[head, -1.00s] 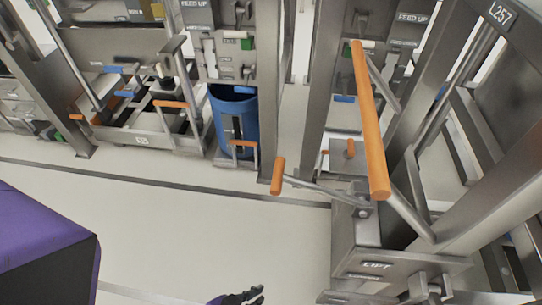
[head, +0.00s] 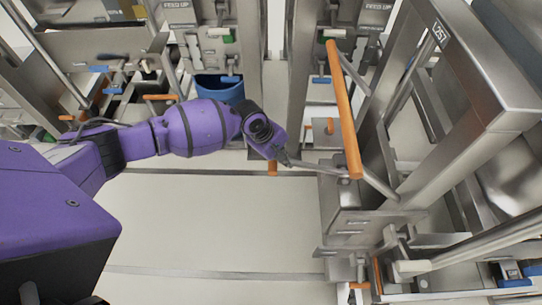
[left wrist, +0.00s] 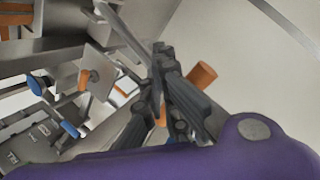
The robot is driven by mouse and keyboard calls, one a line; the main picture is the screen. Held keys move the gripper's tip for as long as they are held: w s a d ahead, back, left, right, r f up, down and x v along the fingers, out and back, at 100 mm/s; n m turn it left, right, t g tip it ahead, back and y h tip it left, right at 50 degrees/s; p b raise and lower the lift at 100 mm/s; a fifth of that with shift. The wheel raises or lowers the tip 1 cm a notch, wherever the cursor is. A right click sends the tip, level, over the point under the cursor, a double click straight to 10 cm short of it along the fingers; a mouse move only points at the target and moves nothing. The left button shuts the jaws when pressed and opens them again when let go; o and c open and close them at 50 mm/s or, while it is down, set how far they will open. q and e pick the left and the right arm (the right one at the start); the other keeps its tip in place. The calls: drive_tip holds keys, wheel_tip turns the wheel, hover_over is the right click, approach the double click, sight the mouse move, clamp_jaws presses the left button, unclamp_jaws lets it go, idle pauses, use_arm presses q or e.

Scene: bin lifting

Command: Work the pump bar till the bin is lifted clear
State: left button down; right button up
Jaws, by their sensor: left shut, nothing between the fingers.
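A lever with an orange end grip (head: 272,169) reaches left from the steel pedestal at the right of the head view. A long orange bar (head: 343,110) on two steel arms stands above it; I cannot tell which is the pump bar. My left gripper (head: 287,160) is shut and empty beside the lever's grip, partly hidden by my wrist. In the left wrist view the shut fingers (left wrist: 162,62) lie across the orange grip (left wrist: 204,75), which shows partly behind them; contact is unclear. The bin to be lifted is not clearly identifiable. My right gripper is out of view.
The steel frame marked L257 (head: 440,33) and its pedestal (head: 345,222) fill the right side. A blue bin (head: 220,90) stands at another station behind my left arm. The pale floor (head: 220,225) below my arm is clear.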

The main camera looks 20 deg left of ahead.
use_arm(q)
drive_tip(key=w+a+r+n+g+y+p, duration=0.1)
drive_tip(key=a+r+n, duration=0.3)
drive_tip(key=a+n, duration=0.3)
drive_tip(key=shift+w+r+n+g, duration=0.2)
drive_tip(key=shift+r+n+g, duration=0.1)
drive_tip(key=shift+n, duration=0.6)
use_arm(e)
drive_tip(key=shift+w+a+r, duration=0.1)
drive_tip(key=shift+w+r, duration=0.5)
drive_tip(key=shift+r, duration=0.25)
use_arm(q)
drive_tip(key=b+x, duration=0.5)
drive_tip(key=x, duration=0.2)
drive_tip(key=shift+f, duration=0.1)
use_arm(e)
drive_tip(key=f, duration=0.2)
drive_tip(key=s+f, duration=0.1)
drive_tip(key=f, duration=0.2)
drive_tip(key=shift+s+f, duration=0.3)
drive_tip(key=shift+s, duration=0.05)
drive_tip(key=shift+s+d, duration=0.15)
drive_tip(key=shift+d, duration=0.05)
use_arm(q)
drive_tip(key=shift+d, duration=0.1)
